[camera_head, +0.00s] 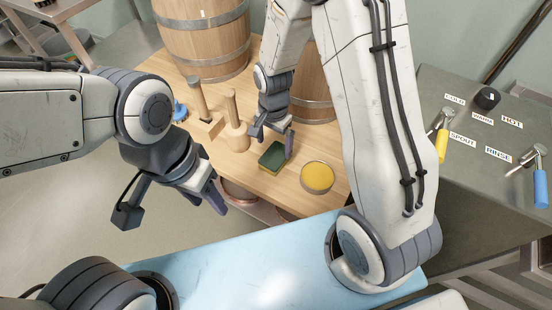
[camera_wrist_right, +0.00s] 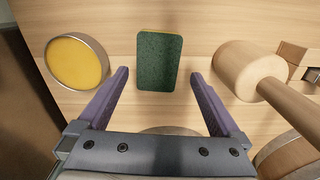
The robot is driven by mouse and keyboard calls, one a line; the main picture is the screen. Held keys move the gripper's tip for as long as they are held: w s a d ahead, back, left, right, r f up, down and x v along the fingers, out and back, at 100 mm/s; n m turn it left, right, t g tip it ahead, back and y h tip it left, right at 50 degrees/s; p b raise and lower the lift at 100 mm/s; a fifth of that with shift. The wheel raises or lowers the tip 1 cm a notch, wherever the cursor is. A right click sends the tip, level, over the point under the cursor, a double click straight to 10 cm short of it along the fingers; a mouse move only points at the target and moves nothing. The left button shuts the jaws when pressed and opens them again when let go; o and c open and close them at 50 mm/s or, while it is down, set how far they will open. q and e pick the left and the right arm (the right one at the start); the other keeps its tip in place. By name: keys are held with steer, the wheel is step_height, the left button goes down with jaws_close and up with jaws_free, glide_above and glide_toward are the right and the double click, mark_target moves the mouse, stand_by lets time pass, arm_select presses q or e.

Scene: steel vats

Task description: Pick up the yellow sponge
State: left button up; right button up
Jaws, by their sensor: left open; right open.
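The sponge (camera_head: 273,157) lies flat on the wooden table, with a dark green top and a thin yellow edge. In the right wrist view the sponge (camera_wrist_right: 160,58) lies ahead of and between the open fingers, with nothing gripped. My right gripper (camera_head: 272,133) is open just behind the sponge in the head view; its fingers (camera_wrist_right: 160,95) show clearly in the wrist view. My left gripper (camera_head: 215,195) is open and empty, off the table's left side.
A round tin with yellow contents (camera_head: 317,177) stands right of the sponge. A wooden mallet-like tool (camera_head: 235,130) stands to its left, with another wooden tool (camera_head: 203,115) beyond. Barrels (camera_head: 205,40) stand behind. A grey counter (camera_head: 470,190) with taps is at right.

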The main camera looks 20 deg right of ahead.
mark_target(276, 155)
steer(key=f+b, duration=0.1)
steer(key=f, duration=0.4)
steer(key=shift+d+f, duration=0.15)
steer(key=shift+d, duration=0.05)
steer(key=c, duration=1.2)
steer(key=shift+o, duration=0.2)
